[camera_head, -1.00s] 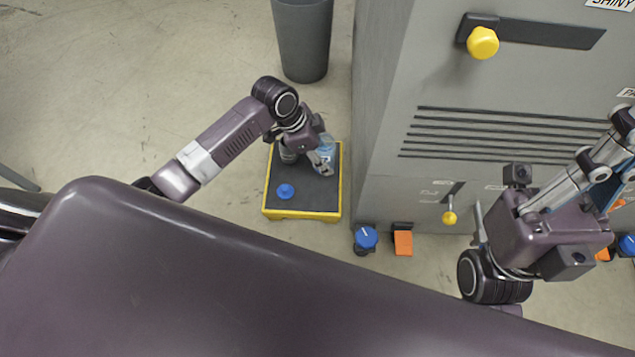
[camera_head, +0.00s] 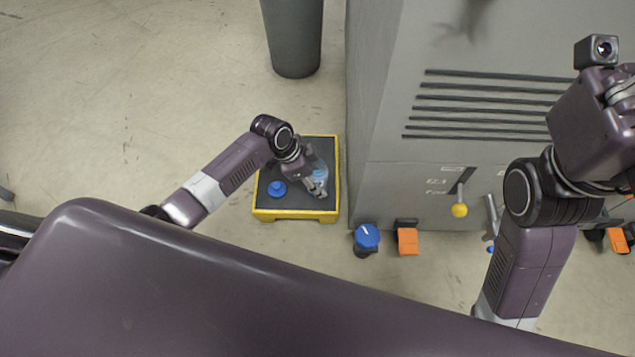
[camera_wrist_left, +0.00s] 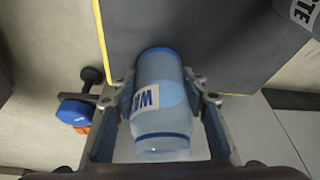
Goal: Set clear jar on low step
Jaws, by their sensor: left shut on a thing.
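The clear jar (camera_head: 319,174) is bluish and see-through. In the left wrist view the jar (camera_wrist_left: 161,100) shows a white label with a blue "W" and a blue band at its far end. My left gripper (camera_head: 316,190) is shut around it, one finger on each side. The low step (camera_head: 296,216) has a dark top and a yellow rim. The jar is over the right part of its top; I cannot tell whether it touches. In the left wrist view the step (camera_wrist_left: 119,17) lies beyond the jar. My right arm shows at the right, but its fingers are out of view.
A blue lid-like piece (camera_head: 277,188) sits on the step's left part. A labelled container (camera_wrist_left: 302,12) shows at the wrist view's corner. A grey machine (camera_head: 385,120) stands right of the step, a dark bin (camera_head: 292,40) behind.

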